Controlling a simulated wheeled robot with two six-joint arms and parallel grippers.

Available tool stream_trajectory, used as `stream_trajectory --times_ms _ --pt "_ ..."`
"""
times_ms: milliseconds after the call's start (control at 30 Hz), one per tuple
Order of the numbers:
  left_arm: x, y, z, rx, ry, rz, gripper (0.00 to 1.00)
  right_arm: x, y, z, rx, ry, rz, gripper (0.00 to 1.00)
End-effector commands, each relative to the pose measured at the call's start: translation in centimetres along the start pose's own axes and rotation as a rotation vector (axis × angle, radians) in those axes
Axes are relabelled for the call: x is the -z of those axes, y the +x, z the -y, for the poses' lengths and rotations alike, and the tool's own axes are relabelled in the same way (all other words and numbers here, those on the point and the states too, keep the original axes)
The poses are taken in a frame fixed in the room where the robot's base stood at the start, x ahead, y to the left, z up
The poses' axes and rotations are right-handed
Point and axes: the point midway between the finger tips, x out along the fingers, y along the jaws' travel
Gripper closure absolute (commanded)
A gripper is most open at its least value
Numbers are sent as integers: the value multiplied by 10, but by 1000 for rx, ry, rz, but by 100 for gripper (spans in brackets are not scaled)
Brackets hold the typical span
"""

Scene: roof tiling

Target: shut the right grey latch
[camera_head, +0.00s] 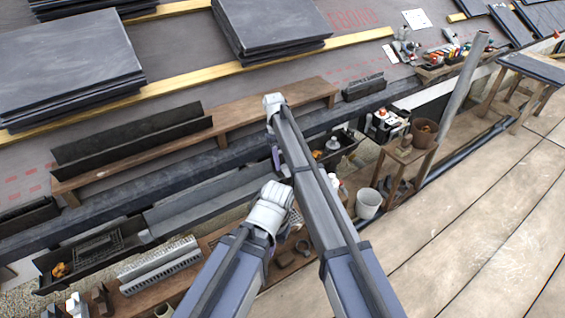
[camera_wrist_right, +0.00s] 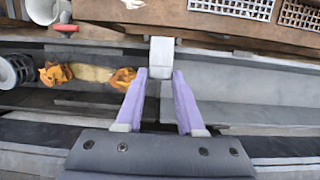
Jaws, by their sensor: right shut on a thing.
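The grey latch (camera_wrist_right: 161,52) is a small light grey block in the right wrist view, at the edge of a long grey channel (camera_wrist_right: 240,83). My right gripper (camera_wrist_right: 159,72) has its two purple fingers on either side of the latch's lower part and is shut on it. In the head view my right gripper (camera_head: 277,158) shows only as a small purple shape beside my arm, above the trough area. The latch cannot be made out there.
A white bucket (camera_head: 368,203) and a wooden stand (camera_head: 408,158) are right of my arm. Yellow-orange gloves (camera_wrist_right: 55,74) lie left of the fingers. Slate stacks (camera_head: 65,60) are further up. Boards at lower right are clear.

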Motion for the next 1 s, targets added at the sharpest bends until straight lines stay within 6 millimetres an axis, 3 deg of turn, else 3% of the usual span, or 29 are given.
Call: stream_trajectory --times_ms 333,367,600,1000 --pt "0 0 0 0 0 0 100 -1 0 0 1 0 4 100" --pt "0 0 0 0 0 0 100 -1 0 0 1 -1 4 62" --pt "0 0 0 0 0 0 100 0 0 0 0 0 3 35" --pt "0 -4 0 0 1 0 100 0 -4 0 0 0 3 32"
